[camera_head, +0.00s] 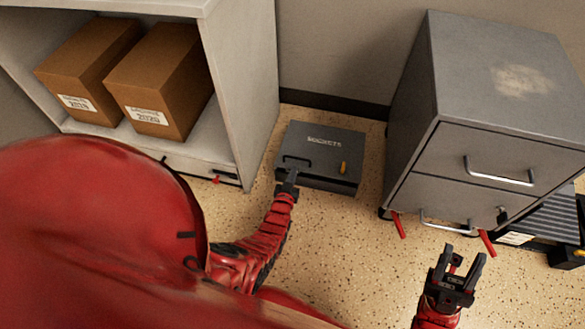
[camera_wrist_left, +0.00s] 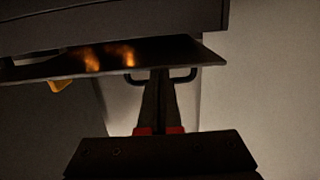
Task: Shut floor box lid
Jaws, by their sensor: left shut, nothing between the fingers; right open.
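The grey floor box (camera_head: 330,184) stands on the floor between the shelf and the drawer cabinet. Its lid (camera_head: 325,150) lies over it, with pale lettering, a dark handle (camera_head: 297,160) and an orange tab (camera_head: 344,167). I cannot tell whether the lid sits fully flush. My left gripper (camera_head: 291,176) is shut and empty at the lid's front left, by the handle. In the left wrist view its fingertips (camera_wrist_left: 159,76) are close to the handle (camera_wrist_left: 185,75); contact is unclear. My right gripper (camera_head: 463,262) is open and empty, before the cabinet.
A shelf unit (camera_head: 243,80) with two cardboard boxes (camera_head: 160,85) stands left of the floor box. A grey drawer cabinet (camera_head: 480,150) with red feet stands to the right. Dark equipment (camera_head: 545,225) lies at far right. Speckled floor (camera_head: 345,235) in front is clear.

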